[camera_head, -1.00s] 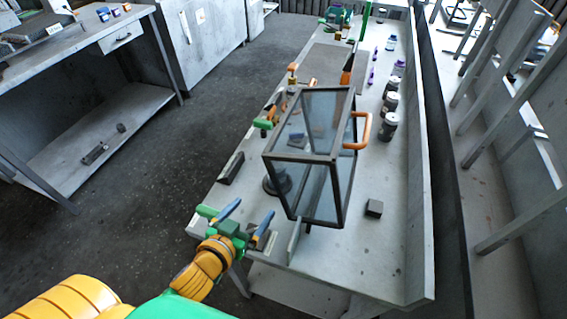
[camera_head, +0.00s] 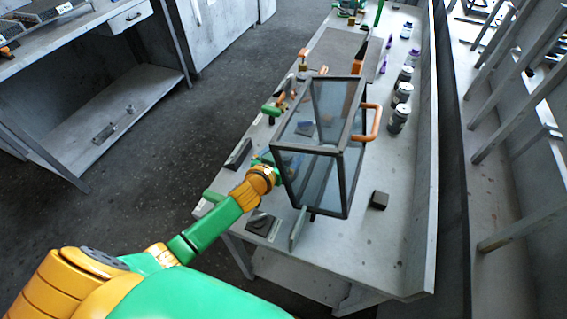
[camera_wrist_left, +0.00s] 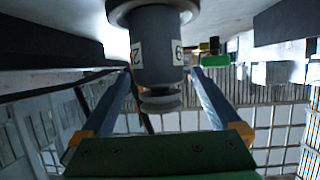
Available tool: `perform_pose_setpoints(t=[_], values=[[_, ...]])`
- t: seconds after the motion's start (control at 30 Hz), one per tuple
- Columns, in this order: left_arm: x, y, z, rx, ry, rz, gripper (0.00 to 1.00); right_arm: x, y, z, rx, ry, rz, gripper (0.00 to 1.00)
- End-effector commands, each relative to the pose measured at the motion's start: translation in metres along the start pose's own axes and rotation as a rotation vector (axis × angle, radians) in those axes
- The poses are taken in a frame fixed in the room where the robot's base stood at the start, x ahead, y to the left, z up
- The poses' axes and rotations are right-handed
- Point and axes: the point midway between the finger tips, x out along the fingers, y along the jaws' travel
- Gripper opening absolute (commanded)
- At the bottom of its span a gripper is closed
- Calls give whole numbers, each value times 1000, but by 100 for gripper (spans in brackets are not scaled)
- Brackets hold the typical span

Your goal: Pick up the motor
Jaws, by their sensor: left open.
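The motor (camera_wrist_left: 158,55) is a dark grey cylinder with a wide flange and white number labels. It fills the upper middle of the left wrist view, which shows the bench upside down. My left gripper (camera_wrist_left: 162,76) is open, with one blue finger on each side of the motor; I cannot tell whether they touch it. In the head view my left gripper (camera_head: 268,162) reaches in at the bench's left edge, beside the glass case. There the motor is hidden or too unclear to make out. My right gripper is not in view.
A dark-framed glass case (camera_head: 348,178) with an orange handle (camera_head: 374,122) stands just right of the gripper. A dark bar (camera_head: 238,154), an upright plate (camera_head: 297,232) and a dark block (camera_head: 379,200) lie around. Jars (camera_head: 398,118) line the bench's right side. The bench's front right is clear.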

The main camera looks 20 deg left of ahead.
Motion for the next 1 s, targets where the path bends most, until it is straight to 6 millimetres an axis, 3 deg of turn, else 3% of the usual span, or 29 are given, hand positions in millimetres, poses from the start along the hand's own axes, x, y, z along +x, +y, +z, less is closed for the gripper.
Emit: perform_pose_setpoints(t=[0.13, 0.37, 0.73, 1.0], values=[[20, 0, 1, 1, 0, 0, 98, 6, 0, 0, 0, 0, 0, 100], [22, 0, 0, 1, 1, 1, 98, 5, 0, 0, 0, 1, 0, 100], [22, 0, 1, 1, 0, 1, 0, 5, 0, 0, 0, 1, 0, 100], [21, 0, -1, 1, 2, 1, 0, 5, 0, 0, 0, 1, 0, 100]])
